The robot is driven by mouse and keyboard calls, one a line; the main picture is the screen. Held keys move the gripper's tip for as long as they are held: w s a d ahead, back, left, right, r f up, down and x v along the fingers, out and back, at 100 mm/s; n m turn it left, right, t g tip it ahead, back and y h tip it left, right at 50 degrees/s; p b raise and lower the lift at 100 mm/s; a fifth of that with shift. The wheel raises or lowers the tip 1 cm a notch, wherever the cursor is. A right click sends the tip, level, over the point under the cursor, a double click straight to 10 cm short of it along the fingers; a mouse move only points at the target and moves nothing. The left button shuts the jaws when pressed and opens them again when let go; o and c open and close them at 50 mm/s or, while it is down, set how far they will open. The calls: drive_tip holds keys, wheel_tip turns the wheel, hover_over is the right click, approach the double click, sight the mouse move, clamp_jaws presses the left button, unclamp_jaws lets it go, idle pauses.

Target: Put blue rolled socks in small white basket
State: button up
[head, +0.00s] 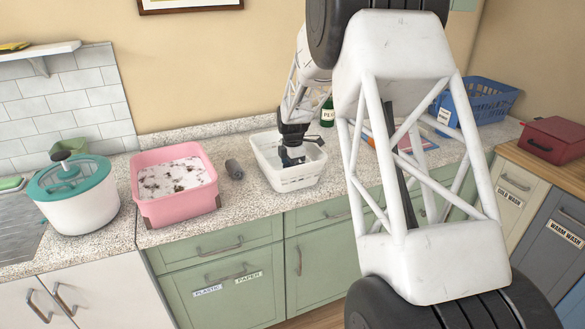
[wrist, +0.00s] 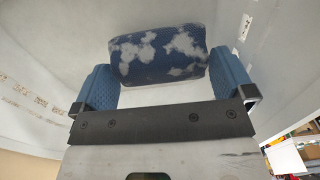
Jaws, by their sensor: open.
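The small white basket (head: 290,183) stands on the counter in the head view. My gripper (head: 292,155) reaches down inside it. In the wrist view, the blue rolled socks (wrist: 158,55), dark blue with pale patches, lie on the basket's pale floor. The basket's white walls (wrist: 35,110) rise around them. My gripper (wrist: 163,80) is open, with one blue finger near each end of the roll. I cannot tell whether either finger touches it. In the head view, my gripper and the basket wall hide most or all of the socks.
A grey roll (head: 234,169) lies left of the basket, beside a pink tub (head: 178,211) of foamy water. A white spinner with a teal lid (head: 73,190) stands farther left. A green bottle (head: 327,113), blue basket (head: 487,102) and red box (head: 553,139) are to the right.

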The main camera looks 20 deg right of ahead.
wheel_tip(320, 180, up, 12)
idle(0.6)
drive_tip(key=shift+f, duration=0.1)
idle(0.5)
drive_tip(key=s+a+r+m, duration=0.3)
drive_tip(key=s+a, duration=0.1)
drive_tip(key=s, duration=0.4)
drive_tip(key=s+a+r+m+t, duration=0.1)
drive_tip(key=s+a+r+m, duration=0.25)
drive_tip(key=s, duration=0.45)
drive_tip(key=s+a+r+m, duration=0.3)
drive_tip(key=s+a+r, duration=0.1)
drive_tip(key=s, duration=0.3)
drive_tip(key=s+a+f+m, duration=0.1)
drive_tip(key=s+a+m, duration=0.1)
drive_tip(key=s, duration=0.7)
drive_tip(key=s+a+f+m+t, duration=0.1)
drive_tip(key=s+m, duration=0.3)
drive_tip(key=s, duration=0.5)
drive_tip(key=s+a+f+m, duration=0.2)
drive_tip(key=s+a+m, duration=0.1)
drive_tip(key=s, duration=0.6)
drive_tip(key=shift+s+a+f+t, duration=0.15)
drive_tip(key=shift+a+f+t, duration=0.05)
drive_tip(key=shift+a+t, duration=0.15)
